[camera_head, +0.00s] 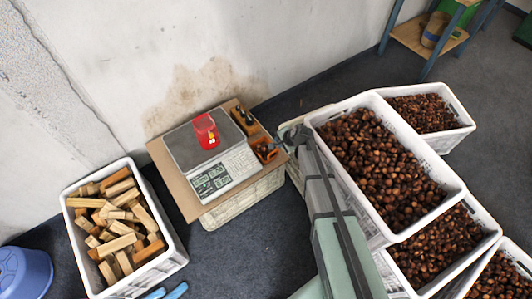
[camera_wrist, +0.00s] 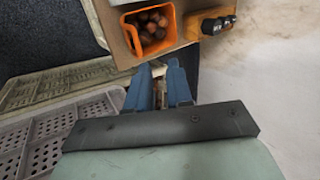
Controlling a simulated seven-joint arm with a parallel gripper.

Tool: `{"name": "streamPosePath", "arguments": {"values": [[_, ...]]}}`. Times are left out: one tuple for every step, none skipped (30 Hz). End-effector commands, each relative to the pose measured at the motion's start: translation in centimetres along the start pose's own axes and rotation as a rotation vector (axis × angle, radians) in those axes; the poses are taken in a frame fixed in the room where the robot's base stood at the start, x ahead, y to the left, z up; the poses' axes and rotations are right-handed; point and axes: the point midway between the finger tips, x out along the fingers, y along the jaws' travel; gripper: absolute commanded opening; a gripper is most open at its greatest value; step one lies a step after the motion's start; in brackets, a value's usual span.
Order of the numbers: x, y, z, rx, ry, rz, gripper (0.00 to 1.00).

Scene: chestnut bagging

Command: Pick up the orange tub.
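The orange tub (camera_wrist: 155,50) shows at the top of the wrist view, with several brown chestnuts inside. It stands on a brown board.
Dark objects in a wooden holder (camera_head: 245,119) stand behind the tub. White crates of chestnuts (camera_head: 452,187) stand right; a crate of wood blocks (camera_head: 174,262) stands left. The wall (camera_head: 150,40) is behind.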

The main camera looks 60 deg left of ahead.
Motion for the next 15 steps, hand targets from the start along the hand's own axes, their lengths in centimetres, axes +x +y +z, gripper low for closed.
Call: {"name": "streamPosePath", "arguments": {"values": [[0.4, 0.2, 0.0, 0.007, -0.001, 0.001, 0.20], [0.6, 0.4, 0.0, 0.009, -0.001, 0.002, 0.20], [1.1, 0.7, 0.0, 0.010, -0.002, 0.003, 0.20], [1.5, 0.9, 0.0, 0.010, -0.002, 0.003, 0.20], [1.9, 1.2, 0.0, 0.010, -0.002, 0.003, 0.20], [2.5, 1.6, -0.1, 0.010, -0.001, 0.004, 0.20], [3.0, 1.9, -0.1, 0.009, -0.002, 0.004, 0.20], [3.4, 2.2, 0.0, 0.009, -0.002, 0.004, 0.20], [4.0, 2.6, 0.0, 0.008, -0.002, 0.004, 0.20], [4.4, 2.9, 0.0, 0.008, -0.002, 0.004, 0.20], [4.9, 3.2, 0.0, 0.009, -0.002, 0.004, 0.20], [5.5, 3.6, 0.0, 0.009, -0.002, 0.004, 0.20], [5.9, 3.9, 0.0, 0.008, -0.002, 0.004, 0.20], [6.3, 4.1, 0.0, 0.007, -0.002, 0.004, 0.20], [6.7, 4.5, 0.0, 0.006, -0.002, 0.004, 0.20]]}}
